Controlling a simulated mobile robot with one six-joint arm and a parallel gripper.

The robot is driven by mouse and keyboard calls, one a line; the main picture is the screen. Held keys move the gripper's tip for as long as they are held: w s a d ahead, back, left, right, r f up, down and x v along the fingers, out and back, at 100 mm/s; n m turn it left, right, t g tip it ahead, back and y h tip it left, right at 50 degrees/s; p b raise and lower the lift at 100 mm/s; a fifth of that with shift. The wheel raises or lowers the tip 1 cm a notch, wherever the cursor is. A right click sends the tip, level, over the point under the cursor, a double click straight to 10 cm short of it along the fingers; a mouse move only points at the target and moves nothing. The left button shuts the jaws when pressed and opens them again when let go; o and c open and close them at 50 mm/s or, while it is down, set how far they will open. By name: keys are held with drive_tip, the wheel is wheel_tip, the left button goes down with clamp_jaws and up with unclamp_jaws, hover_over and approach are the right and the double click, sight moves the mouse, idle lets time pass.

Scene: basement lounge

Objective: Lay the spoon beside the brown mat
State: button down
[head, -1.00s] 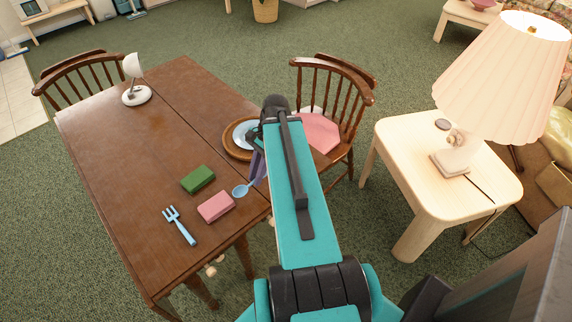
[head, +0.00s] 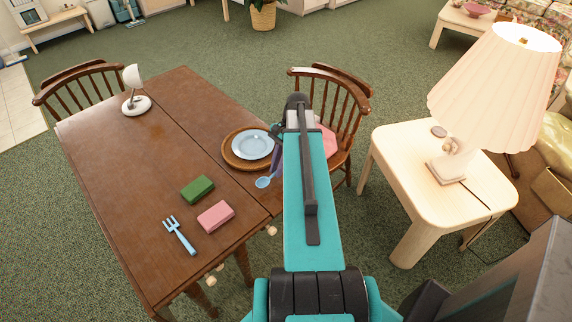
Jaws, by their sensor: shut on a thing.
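The light blue spoon (head: 264,182) shows its bowl just left of my arm, near the right edge of the dark wooden table; its handle is mostly hidden. My gripper (head: 278,158) is mostly hidden behind my teal arm, with a dark finger part showing; it is shut on the spoon. The round brown mat (head: 228,158) lies on the table to the left of the gripper, with a light blue plate (head: 253,145) on it. The spoon's bowl appears just off the mat's near right side; I cannot tell whether it touches the table.
On the table (head: 130,190) lie a green block (head: 198,189), a pink block (head: 215,216) and a blue fork (head: 179,236). A chair (head: 335,100) with a pink cushion is at the right edge.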

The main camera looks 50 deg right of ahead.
drive_tip(key=d, duration=0.2)
drive_tip(key=d+p, duration=0.1)
drive_tip(key=d, duration=0.1)
drive_tip(key=shift+w+d+f, duration=0.15)
drive_tip(key=shift+d+f, duration=0.05)
drive_tip(key=shift+d, duration=0.2)
drive_tip(key=shift+f, duration=0.15)
drive_tip(key=shift+f+p, duration=0.95)
drive_tip(key=shift+f, duration=0.7)
drive_tip(key=c, duration=1.7)
unclamp_jaws()
